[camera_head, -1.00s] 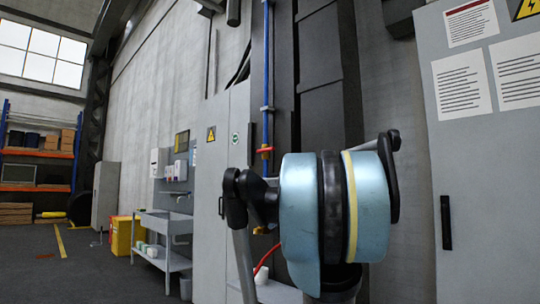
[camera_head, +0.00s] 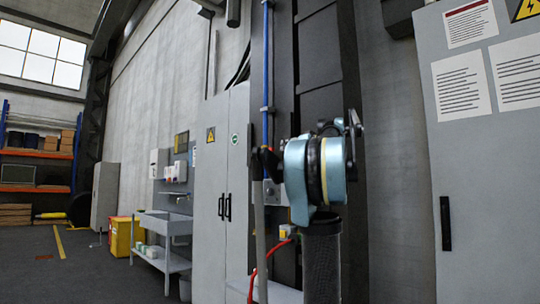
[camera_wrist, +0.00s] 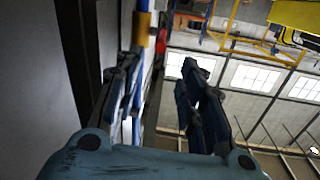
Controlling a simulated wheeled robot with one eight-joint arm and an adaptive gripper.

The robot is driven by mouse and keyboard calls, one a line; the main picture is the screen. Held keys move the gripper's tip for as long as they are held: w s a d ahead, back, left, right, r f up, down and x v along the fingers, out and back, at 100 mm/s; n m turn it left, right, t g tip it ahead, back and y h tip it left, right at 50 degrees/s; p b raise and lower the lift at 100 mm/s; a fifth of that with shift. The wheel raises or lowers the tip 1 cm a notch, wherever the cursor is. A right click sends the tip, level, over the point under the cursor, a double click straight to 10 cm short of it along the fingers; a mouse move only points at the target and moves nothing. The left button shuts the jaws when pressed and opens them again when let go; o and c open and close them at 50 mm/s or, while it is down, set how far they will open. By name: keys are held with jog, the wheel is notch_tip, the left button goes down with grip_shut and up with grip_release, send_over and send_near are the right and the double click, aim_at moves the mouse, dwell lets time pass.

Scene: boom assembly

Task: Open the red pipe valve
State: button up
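The blue pipe (camera_head: 265,60) runs down the wall in the head view. In the wrist view, the blue pipe (camera_wrist: 143,5) and a brass-coloured fitting (camera_wrist: 141,30) show at the top, beyond the left finger. A small red part (camera_wrist: 159,52), likely the valve handle, shows just right of the fitting. My gripper (camera_wrist: 160,70) is open, its two dark fingers apart with nothing held between them. The red part appears in the gap, beyond the fingertips; contact cannot be told.
A grey cabinet (camera_head: 485,200) stands close on the right. Another grey cabinet (camera_head: 212,210) stands left of the pipe. A sink bench (camera_head: 165,225) and open floor are farther left.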

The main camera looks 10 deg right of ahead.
aim_at(271, 150)
jog(key=x, duration=1.3)
jog(key=shift+w+a, duration=0.15)
jog(key=shift+w, duration=0.15)
jog(key=shift+c, duration=0.2)
grip_shut()
